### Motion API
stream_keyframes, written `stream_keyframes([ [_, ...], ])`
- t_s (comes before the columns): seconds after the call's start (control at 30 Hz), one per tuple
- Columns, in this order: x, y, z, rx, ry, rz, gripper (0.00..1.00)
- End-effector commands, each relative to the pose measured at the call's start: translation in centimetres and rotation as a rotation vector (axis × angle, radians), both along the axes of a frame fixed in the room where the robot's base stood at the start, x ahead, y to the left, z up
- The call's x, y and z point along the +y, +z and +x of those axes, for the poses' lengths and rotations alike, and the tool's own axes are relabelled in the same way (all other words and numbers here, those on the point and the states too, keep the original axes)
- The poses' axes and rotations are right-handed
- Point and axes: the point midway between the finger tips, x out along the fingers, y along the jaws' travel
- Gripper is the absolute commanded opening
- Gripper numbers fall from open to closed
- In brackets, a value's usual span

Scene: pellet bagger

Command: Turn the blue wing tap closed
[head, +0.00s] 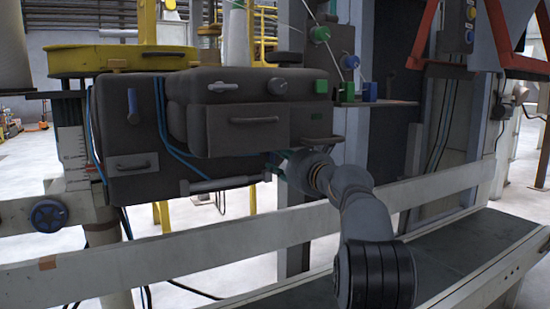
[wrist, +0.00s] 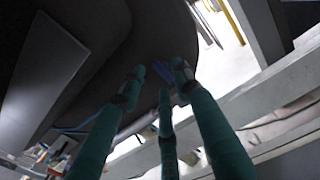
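My gripper (head: 283,163) is in front of the lower part of the dark rounded machine housing (head: 185,105), right of the grey bar along its lower edge. In the wrist view my gripper (wrist: 159,76) shows green fingers spread apart, with the dark housing beyond. A small blue piece (wrist: 161,70) shows between the fingertips. It may be part of the blue wing tap, but its shape is unclear and I cannot tell whether the fingers touch it. In the head view no wing tap can be made out at the gripper, and the arm hides part of that spot.
A blue upright handle (head: 133,105) sits on the housing's left face. A blue handwheel (head: 48,214) is at the far left. A pale rail (head: 170,257) and a dark conveyor belt (head: 470,245) run below my arm. Blue hoses (head: 165,125) run along the housing.

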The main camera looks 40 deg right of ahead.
Motion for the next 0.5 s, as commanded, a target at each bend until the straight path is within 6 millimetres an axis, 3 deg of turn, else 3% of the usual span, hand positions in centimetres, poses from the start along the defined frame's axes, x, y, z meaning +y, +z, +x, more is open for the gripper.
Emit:
stream_keyframes([
  [0.4, -0.17, -0.01, 1.09, 0.0, 0.0, 0.0, 0.32],
  [0.5, -0.18, -0.01, 1.08, 0.0, 0.0, 0.0, 0.27],
])
